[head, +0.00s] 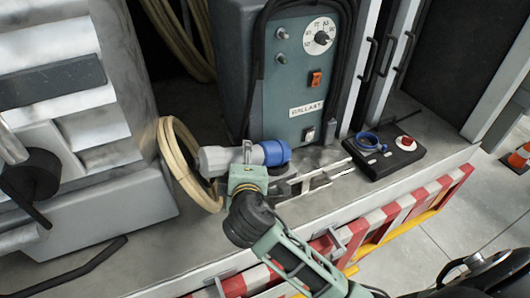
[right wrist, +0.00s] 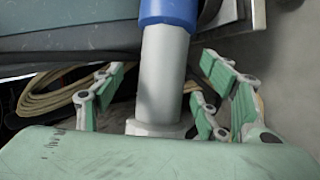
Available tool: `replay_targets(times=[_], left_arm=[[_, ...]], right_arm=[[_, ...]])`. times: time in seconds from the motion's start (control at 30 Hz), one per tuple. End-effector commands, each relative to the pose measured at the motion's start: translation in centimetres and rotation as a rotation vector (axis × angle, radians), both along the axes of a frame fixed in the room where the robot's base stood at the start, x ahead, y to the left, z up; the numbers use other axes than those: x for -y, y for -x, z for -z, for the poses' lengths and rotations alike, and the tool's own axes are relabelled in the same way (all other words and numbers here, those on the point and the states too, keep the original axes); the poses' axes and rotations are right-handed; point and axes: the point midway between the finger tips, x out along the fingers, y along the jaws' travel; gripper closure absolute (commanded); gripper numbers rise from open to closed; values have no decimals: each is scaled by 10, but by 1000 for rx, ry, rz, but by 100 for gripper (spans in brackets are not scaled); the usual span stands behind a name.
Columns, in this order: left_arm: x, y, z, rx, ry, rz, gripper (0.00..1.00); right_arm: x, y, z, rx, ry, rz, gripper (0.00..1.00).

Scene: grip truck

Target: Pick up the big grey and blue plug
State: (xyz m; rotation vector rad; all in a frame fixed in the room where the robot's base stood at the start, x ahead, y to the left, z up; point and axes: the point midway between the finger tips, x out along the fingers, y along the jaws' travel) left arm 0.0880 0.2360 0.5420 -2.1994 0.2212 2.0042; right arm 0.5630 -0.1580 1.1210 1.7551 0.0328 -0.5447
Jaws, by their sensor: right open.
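The big plug has a grey body (head: 214,160) and a blue end (head: 274,153). In the head view it lies sideways on the truck bed in front of the ballast box. My right gripper (head: 247,158) is at its middle and hides part of it. In the right wrist view the plug's grey body (right wrist: 163,75) runs upright in the picture between the spread fingers of the right gripper (right wrist: 160,78), with its blue end at the top. Gaps show between the plug and the fingers on both sides. My left gripper is not in view.
A teal ballast box (head: 285,85) stands close behind the plug. A coiled beige hose (head: 177,165) lies to its left. A black box with a red button (head: 403,142) sits to the right. A red and white striped rail (head: 405,210) runs along the bed's front edge.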

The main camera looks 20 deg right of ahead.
Motion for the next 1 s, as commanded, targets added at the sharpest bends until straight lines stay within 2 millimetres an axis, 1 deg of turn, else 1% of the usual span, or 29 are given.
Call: replay_targets(times=[0.07, 0.2, 0.33, 0.47, 0.67, 1.0], left_arm=[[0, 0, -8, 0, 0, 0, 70], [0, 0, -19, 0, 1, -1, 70], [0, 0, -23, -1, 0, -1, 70], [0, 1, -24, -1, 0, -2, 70], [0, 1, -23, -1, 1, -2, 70], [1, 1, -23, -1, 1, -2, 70]], right_arm=[[3, -7, 1, -1, 2, 1, 33], [8, -24, 9, -3, 2, 2, 33], [11, -37, 17, -2, -1, 1, 33], [13, -43, 21, -1, -2, 0, 33], [13, -43, 22, -2, -4, 1, 33], [13, -43, 22, -2, -4, 1, 62]])
